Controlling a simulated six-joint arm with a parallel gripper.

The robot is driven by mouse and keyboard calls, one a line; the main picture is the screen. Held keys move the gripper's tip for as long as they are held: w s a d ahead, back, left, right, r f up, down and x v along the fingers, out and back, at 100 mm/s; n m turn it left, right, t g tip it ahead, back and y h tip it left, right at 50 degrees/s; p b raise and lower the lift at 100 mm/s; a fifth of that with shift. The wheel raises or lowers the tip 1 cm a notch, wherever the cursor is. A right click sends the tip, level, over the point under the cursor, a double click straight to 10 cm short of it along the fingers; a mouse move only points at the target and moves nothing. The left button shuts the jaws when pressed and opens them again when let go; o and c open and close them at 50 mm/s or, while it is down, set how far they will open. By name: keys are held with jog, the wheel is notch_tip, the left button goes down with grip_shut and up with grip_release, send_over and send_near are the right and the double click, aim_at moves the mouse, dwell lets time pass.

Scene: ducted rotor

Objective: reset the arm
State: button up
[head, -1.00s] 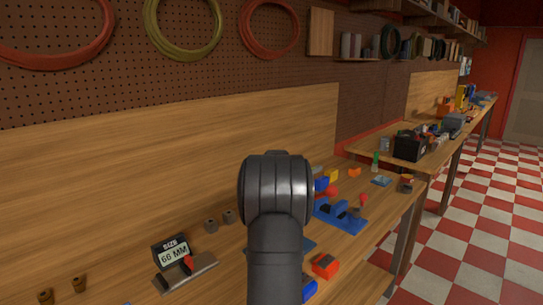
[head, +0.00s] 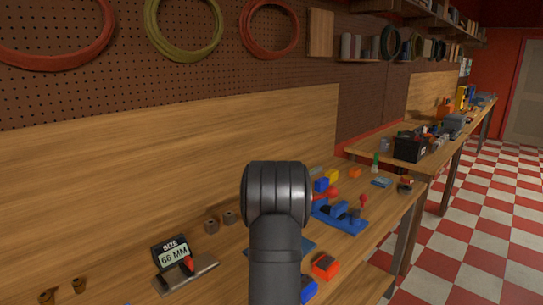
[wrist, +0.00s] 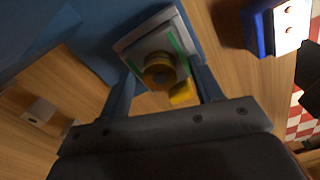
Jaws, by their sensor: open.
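My gripper (wrist: 160,88) shows in the wrist view with its two fingers apart. In the head view my own arm hides it. Beyond the fingers is a pale square block (wrist: 150,38) with green strips and a round yellow-brown part (wrist: 158,70) on its face. I see no finger closed on it, and the gap between the fingers and the block cannot be judged. A smaller yellow piece (wrist: 183,94) shows just beside it.
The wooden bench holds a blue fixture (head: 340,217), an orange-red block (head: 325,265), and a "66 MM" size sign (head: 173,252) on a metal stand. A blue-and-white block (wrist: 284,25) shows in the wrist view. The bench's back left is mostly clear.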

notch_tip(320, 180, up, 17)
notch_tip(320, 180, down, 17)
jog(key=shift+r, duration=0.1)
notch_tip(320, 180, up, 7)
jog(key=shift+f, duration=0.1)
jog(key=s+a, duration=0.2)
jog(key=a, duration=0.5)
jog(key=s+a, duration=0.3)
jog(key=a, duration=0.4)
jog(key=shift+s, duration=0.3)
